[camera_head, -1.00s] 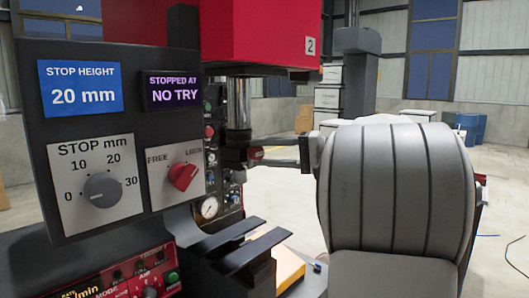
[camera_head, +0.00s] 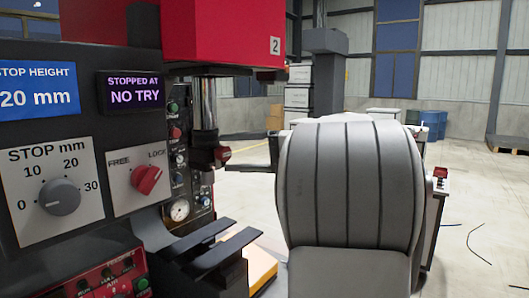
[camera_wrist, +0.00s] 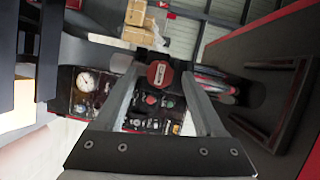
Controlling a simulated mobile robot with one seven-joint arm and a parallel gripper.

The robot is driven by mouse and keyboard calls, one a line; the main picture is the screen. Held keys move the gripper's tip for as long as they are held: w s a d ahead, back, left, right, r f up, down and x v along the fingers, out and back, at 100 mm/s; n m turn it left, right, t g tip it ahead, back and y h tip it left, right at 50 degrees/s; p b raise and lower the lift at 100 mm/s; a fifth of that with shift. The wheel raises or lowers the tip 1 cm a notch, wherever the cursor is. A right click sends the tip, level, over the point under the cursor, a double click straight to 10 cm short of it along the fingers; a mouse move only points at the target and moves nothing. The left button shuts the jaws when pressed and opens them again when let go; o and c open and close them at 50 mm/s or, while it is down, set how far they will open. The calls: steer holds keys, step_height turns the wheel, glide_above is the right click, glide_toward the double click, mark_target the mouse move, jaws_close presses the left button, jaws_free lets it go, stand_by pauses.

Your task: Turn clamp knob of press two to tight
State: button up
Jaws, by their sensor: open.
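Press two (camera_head: 170,35) is the red machine marked 2 at the upper left in the head view. A round dark knob with a red face (camera_head: 221,155), apparently the clamp knob, sits beside the bright steel column (camera_head: 205,105). In the wrist view its red face (camera_wrist: 159,73) with a pale mark lies between the fingertips. My gripper (camera_wrist: 162,78) is open, one finger on each side of the knob; contact cannot be told. In the head view my gripper (camera_head: 235,166) shows side-on at the knob, partly behind my grey arm.
The panel at left carries a stop dial (camera_head: 59,196), a red FREE/LOCK selector (camera_head: 147,180) pointing toward LOCK, and a display (camera_head: 133,92) reading STOPPED AT NO TRY. A dark forked bracket (camera_head: 225,255) juts out below. Open floor lies at right.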

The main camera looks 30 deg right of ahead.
steer(key=v, duration=1.6)
steer(key=shift+s+d, duration=0.3)
